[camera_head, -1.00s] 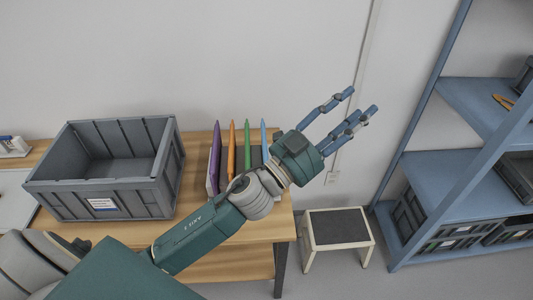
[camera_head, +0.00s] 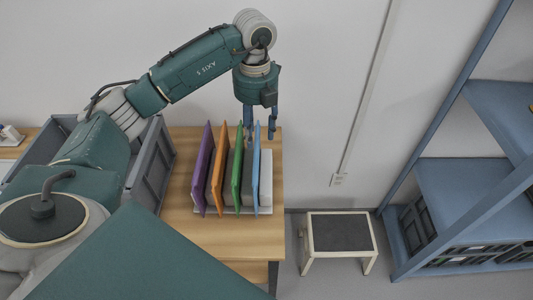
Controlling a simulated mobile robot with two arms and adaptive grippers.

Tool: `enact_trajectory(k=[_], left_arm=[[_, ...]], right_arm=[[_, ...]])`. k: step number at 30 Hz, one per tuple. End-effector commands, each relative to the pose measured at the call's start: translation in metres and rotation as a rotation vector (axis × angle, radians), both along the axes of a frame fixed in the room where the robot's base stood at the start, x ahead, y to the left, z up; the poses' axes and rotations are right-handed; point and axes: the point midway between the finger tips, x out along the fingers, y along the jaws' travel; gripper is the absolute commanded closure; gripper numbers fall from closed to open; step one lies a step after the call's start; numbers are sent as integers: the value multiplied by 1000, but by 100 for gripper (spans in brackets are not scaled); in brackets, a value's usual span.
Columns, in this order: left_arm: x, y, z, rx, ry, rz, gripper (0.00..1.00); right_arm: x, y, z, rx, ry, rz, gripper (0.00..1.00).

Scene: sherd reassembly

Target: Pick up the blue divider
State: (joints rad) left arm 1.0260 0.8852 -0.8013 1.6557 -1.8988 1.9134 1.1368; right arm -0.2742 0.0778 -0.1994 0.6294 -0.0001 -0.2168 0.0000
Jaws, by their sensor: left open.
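The blue divider (camera_head: 255,172) stands upright at the right end of a row in a grey rack (camera_head: 266,181) on the wooden table. A green divider (camera_head: 238,180), an orange divider (camera_head: 219,172) and a purple divider (camera_head: 202,170) stand to its left. My left gripper (camera_head: 260,136) points down over the far end of the blue divider, open. Its fingers show on both sides of the divider's far top edge; I cannot tell whether they touch it. My right gripper is not in view.
A grey crate (camera_head: 160,165) stands left of the rack, partly hidden by my left arm. The wooden table (camera_head: 185,240) is bare in front of the rack. A step stool (camera_head: 340,233) and blue shelving (camera_head: 470,190) stand to the right.

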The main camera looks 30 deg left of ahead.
Motion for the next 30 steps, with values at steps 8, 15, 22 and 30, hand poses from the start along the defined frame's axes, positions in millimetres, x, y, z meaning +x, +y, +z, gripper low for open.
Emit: enact_trajectory(k=[8,15,22,30], left_arm=[[-1,0,-38,-1,2,-2,57],[0,1,-61,-3,5,-4,57],[2,2,-91,-3,2,-5,57],[2,2,-94,-4,-1,-5,57]], right_arm=[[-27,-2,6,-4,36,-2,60],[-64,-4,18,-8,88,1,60],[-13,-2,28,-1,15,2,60],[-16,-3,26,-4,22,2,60]])
